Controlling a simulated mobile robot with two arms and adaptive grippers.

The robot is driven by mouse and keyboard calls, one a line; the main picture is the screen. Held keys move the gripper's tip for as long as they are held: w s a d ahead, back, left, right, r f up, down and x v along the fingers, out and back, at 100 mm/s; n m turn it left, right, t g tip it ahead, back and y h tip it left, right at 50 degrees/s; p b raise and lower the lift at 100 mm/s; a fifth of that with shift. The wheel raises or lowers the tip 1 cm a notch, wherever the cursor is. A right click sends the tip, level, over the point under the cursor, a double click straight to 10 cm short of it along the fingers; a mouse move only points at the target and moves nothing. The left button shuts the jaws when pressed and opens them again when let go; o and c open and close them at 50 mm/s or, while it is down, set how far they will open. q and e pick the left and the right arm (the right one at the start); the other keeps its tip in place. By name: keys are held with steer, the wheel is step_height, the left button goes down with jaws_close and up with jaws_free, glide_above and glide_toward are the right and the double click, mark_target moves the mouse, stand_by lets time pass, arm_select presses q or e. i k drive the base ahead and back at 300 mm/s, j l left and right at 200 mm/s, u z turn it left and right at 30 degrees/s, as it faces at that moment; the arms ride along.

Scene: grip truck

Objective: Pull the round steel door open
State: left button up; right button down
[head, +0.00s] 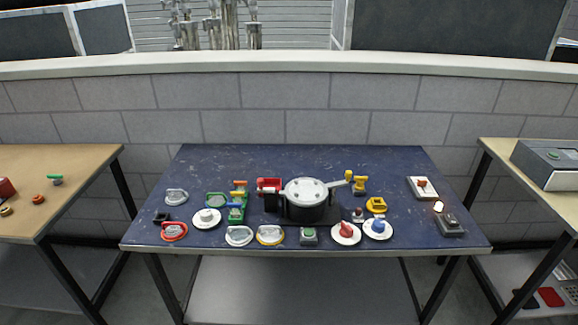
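A round steel door (304,190) lies like a lid on top of a dark round vessel (306,214) near the middle of the blue table. It looks closed on the vessel. An arm with a yellow knob (348,175) sticks out from its right side, and a red block (269,186) sits at its left side. Neither of my grippers shows in the head view, so nothing of mine is seen touching the door.
The blue table (240,164) carries several handles, knobs and switches around the vessel, including a red dial (346,232), a blue dial (378,228) and a green button box (309,235). The table's back strip is clear. Wooden tables (70,160) stand left and right.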

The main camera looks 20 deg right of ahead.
mark_target(306, 189)
steer(key=i+j+z, duration=0.1)
steer(key=i+j, duration=0.25)
steer(key=i+j+z, duration=0.15)
steer(key=i+j, duration=0.25)
steer(key=j, duration=0.15)
steer(key=i+j+z, duration=0.1)
steer(key=i+j, duration=0.2)
steer(key=j, duration=0.2)
